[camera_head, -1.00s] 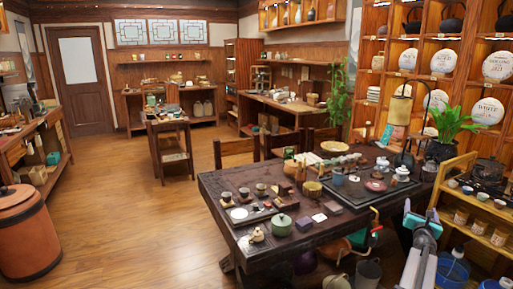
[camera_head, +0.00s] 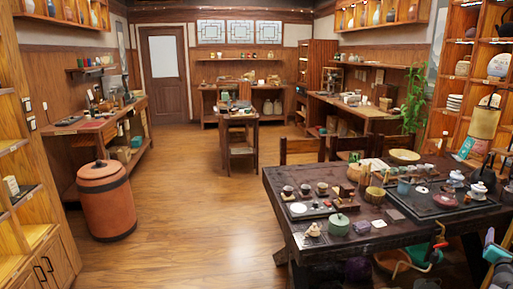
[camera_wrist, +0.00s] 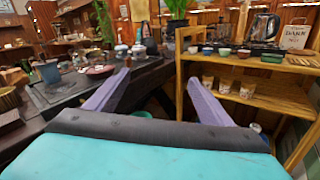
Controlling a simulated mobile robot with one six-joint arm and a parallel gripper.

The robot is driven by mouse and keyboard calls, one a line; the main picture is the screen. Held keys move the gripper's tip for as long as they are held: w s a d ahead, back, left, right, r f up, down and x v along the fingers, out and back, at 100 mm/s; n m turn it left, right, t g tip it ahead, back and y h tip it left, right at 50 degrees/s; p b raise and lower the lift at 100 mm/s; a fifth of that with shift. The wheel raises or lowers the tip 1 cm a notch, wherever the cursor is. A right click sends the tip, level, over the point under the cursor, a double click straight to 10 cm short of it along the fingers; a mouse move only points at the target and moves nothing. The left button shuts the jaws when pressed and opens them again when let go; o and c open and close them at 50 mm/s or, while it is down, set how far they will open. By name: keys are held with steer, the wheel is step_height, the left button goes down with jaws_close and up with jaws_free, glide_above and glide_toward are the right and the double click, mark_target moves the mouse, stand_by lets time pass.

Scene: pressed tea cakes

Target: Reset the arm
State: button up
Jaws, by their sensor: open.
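My gripper (camera_wrist: 155,88) is open in the wrist view, its two purple-grey fingers spread wide with nothing between them. Beyond the fingers are the dark tea table and a wooden shelf cart.
The wooden shelf cart (camera_wrist: 232,97) carries bowls and a kettle (camera_wrist: 263,27). A terracotta bin (camera_head: 106,203) stands left. The wooden floor (camera_head: 195,215) between is clear.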

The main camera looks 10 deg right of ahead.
steer(key=w+a+f+m+g+y, duration=0.15)
steer(key=w+a+f+m, duration=0.3)
steer(key=a+f, duration=0.55)
steer(key=w+a+f+m+g+y, duration=0.1)
steer(key=w+a+f+m+y, duration=0.4)
steer(key=a+f, duration=0.55)
steer(key=w+a+f+m+g+y, duration=0.1)
steer(key=a+f+m+g, duration=0.1)
steer(key=a+f, duration=0.8)
steer(key=a+f+m+g+y, duration=0.1)
steer(key=a+f+m, duration=0.1)
steer(key=a+f, duration=0.8)
steer(key=s+a+f+m+g+y, duration=0.15)
steer(key=s+a, duration=0.25)
steer(key=a, duration=0.5)
steer(key=s+a+f+m+g+y, duration=0.1)
steer(key=s+a+f+m+g, duration=0.2)
steer(key=a, duration=0.6)
steer(key=s+a+f+m+y, duration=0.1)
steer(key=s+a+f, duration=0.3)
steer(key=a, duration=0.5)
steer(key=s+a+m+g+y, duration=0.2)
steer(key=s+a+g, duration=0.3)
steer(key=s+a, duration=1.1)
steer(key=s+m, duration=0.1)
steer(key=s, duration=0.2)
steer(key=shift+s+r+m+g+y, duration=0.15)
steer(key=shift+s+m+g+y, duration=0.05)
steer(key=shift+m+g+y, duration=0.1)
steer(key=shift+a, duration=0.1)
